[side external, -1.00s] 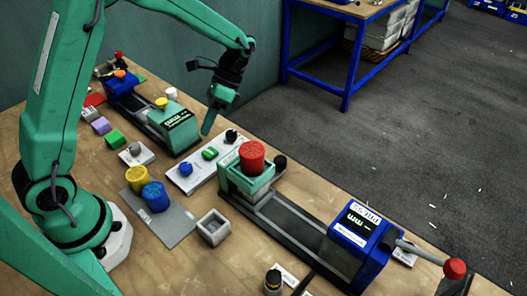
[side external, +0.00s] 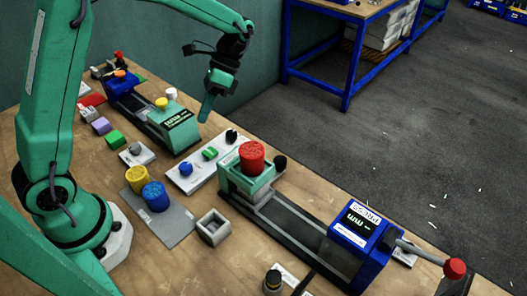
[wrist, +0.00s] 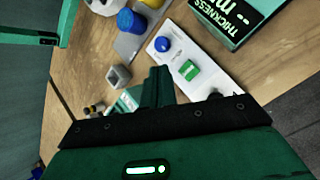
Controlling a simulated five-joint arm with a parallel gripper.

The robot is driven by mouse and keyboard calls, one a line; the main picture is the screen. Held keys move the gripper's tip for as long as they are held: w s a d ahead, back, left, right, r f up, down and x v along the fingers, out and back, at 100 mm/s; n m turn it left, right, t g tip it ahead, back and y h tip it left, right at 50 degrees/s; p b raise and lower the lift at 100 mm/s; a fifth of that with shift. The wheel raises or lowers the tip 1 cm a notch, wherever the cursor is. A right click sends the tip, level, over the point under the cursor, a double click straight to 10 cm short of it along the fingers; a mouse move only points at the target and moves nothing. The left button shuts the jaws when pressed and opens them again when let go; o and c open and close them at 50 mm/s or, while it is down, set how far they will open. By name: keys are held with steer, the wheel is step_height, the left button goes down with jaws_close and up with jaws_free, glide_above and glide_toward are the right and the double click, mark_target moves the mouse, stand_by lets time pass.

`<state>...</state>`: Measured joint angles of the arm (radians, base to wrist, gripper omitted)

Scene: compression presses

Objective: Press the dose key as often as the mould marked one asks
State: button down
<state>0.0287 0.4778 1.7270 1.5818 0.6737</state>
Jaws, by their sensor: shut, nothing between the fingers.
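My gripper (side external: 203,120) is shut and empty, held in the air above the far side of the white control panel (side external: 182,178). Its closed fingers also show in the wrist view (wrist: 158,72). The panel carries a blue knob (side external: 186,169), a green key (side external: 210,153) and a black knob (side external: 231,136); I cannot read which is the dose key. A red ribbed cylinder (side external: 252,156) sits in the green press holder (side external: 239,184). A yellow cylinder (side external: 138,178) and a blue one (side external: 156,196) stand on a grey mat (side external: 172,222). I cannot make out any mould marked one.
A blue press head (side external: 360,245) with a red-knobbed lever (side external: 453,268) stands at the front right. A green thickness gauge (side external: 174,125) is behind left. A small open grey box (side external: 213,227) stands beside the mat. Small coloured blocks lie at the left.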

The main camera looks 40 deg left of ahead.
mark_target(213, 151)
steer(key=shift+f, duration=0.1)
steer(key=shift+f, duration=4.3)
steer(key=shift+d+f, duration=0.15)
steer(key=shift+f, duration=0.8)
steer(key=shift+r, duration=0.95)
steer(key=shift+r, duration=0.15)
steer(key=shift+r, duration=2.35)
